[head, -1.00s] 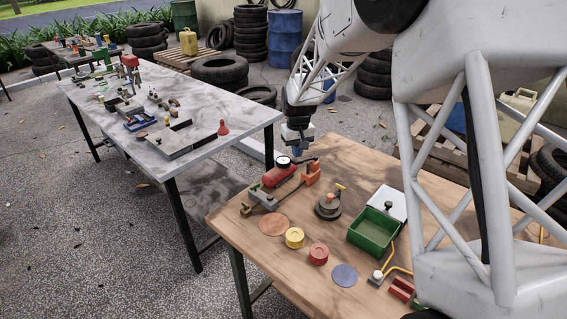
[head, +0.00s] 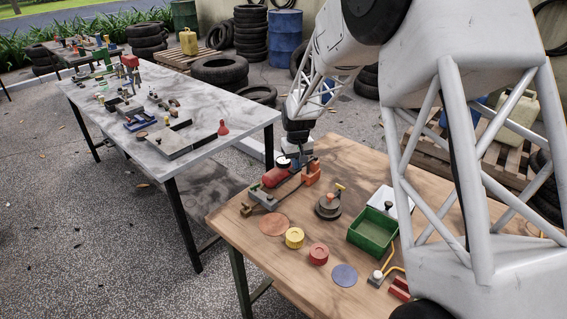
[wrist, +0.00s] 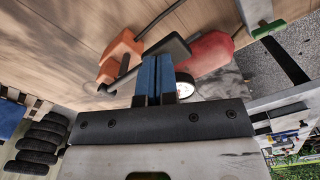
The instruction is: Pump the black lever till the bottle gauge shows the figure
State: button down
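The red bottle (head: 277,176) lies on the wooden table, in an orange and grey pump rig. In the wrist view the bottle (wrist: 206,52) is beside the fingers, and its round white gauge (wrist: 186,88) is partly hidden behind them; I cannot read it. The black lever (wrist: 177,47) runs slantwise just past the fingertips, by the orange bracket (wrist: 122,48). My gripper (wrist: 157,62) has its blue fingers together, pointing at the lever; whether they touch it I cannot tell. In the head view my gripper (head: 296,166) is low over the rig's far end.
A dark round fixture (head: 328,205), a green bin (head: 373,231), a yellow cap (head: 294,238), a red cap (head: 318,254) and flat discs share the wooden table. A grey table (head: 190,110) with parts stands left. Bare wood lies right of the rig.

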jog(key=shift+f, duration=1.75)
jog(key=shift+r, duration=4.6)
jog(key=shift+f, duration=0.15)
jog(key=shift+f, duration=4.5)
jog(key=shift+r, duration=0.1)
jog(key=shift+r, duration=4.55)
